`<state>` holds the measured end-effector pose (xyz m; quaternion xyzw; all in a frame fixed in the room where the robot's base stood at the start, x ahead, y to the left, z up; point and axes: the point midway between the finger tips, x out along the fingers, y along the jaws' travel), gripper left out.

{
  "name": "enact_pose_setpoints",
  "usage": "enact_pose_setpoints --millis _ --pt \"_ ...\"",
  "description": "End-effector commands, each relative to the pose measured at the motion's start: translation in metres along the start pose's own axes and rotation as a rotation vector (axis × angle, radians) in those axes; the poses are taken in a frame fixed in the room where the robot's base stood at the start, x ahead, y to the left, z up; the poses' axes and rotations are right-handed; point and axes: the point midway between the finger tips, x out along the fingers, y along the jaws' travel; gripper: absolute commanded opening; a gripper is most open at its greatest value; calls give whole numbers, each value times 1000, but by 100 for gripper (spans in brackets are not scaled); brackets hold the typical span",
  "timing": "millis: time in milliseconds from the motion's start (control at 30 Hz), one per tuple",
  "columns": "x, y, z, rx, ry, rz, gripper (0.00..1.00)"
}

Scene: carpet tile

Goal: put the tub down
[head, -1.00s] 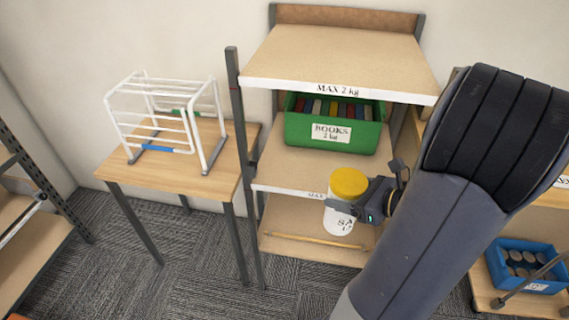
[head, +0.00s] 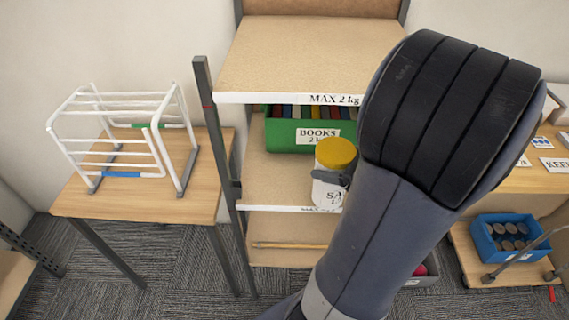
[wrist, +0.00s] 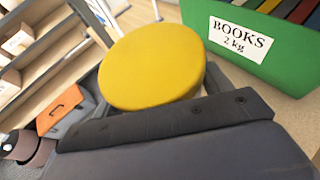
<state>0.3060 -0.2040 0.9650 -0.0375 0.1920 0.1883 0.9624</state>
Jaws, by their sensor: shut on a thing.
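The tub (head: 329,190) is white with a yellow lid and a label that is partly covered. My gripper (head: 334,178) is shut on it, mostly hidden behind my arm in the head view. The tub looks upright, in front of the middle shelf (head: 270,191) of the rack; I cannot tell whether it touches the shelf. In the wrist view the yellow lid (wrist: 152,66) fills the middle, just beyond a dark gripper finger, and hides the tub's body.
A green crate (head: 287,138) labelled "BOOKS 2 kg" stands at the back of the middle shelf. The top shelf (head: 300,60), marked "MAX 2 kg", is bare. A white wire rack (head: 120,140) stands on the left table (head: 205,165). A blue bin (head: 506,240) is at lower right.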

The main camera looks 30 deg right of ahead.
Motion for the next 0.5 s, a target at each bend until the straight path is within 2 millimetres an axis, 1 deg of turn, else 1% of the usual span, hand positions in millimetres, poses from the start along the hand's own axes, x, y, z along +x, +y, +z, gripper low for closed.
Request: enact_pose_setpoints --millis 67,167,500 --pt "1 0 3 -3 -4 0 2" --pt "8 0 6 -4 -4 2 2" --pt "52 0 24 -5 -5 4 2"
